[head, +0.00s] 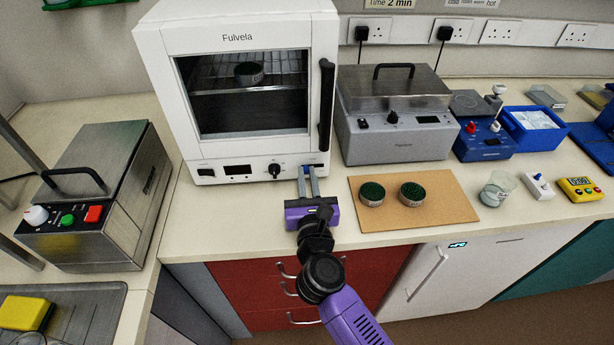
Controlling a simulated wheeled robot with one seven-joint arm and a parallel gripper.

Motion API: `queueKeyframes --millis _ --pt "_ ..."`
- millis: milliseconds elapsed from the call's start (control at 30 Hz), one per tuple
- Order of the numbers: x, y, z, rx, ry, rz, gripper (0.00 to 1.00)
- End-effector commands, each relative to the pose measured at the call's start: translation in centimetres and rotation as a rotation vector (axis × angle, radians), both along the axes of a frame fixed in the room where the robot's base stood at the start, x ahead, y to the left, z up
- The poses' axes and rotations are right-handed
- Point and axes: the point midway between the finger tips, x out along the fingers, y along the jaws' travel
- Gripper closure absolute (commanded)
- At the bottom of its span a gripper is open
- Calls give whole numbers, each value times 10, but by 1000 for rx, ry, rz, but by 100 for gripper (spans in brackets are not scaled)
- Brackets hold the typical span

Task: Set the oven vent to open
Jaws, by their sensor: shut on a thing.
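The white Fulvela oven (165,100) stands at the back of the bench, its glass door shut and its black handle (326,105) on the right. The front panel has a display (238,170), a black knob (275,170) and a switch (206,172). My gripper (307,168) reaches in from the front to the lower right of this panel, right of the knob. Its fingers are shut on a small part there, which I take as the vent control. The fingers hide it, so its setting cannot be read. A dark round dish (249,73) sits inside the oven.
A cork-coloured board (447,205) with two dark-topped dishes (411,194) lies right of my gripper. A grey lidded bath (397,138) stands behind it. A steel box (105,180) stands left of the oven. Bench left of my gripper, before the oven, is clear.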

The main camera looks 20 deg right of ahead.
Motion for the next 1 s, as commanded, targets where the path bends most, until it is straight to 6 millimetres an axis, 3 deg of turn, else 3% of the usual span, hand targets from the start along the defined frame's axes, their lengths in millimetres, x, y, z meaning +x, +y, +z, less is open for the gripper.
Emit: queueKeyframes --millis 67,300,633,667,767,1000 --pt "-1 -1 0 0 1 1 100" --pt "-11 -33 1 1 2 -2 100" --pt "-13 -39 -1 0 2 -4 100" --pt "-13 -39 -1 0 2 -4 84" --pt "-13 -39 -1 0 2 -4 65" --pt "-12 -38 0 0 1 -1 65"
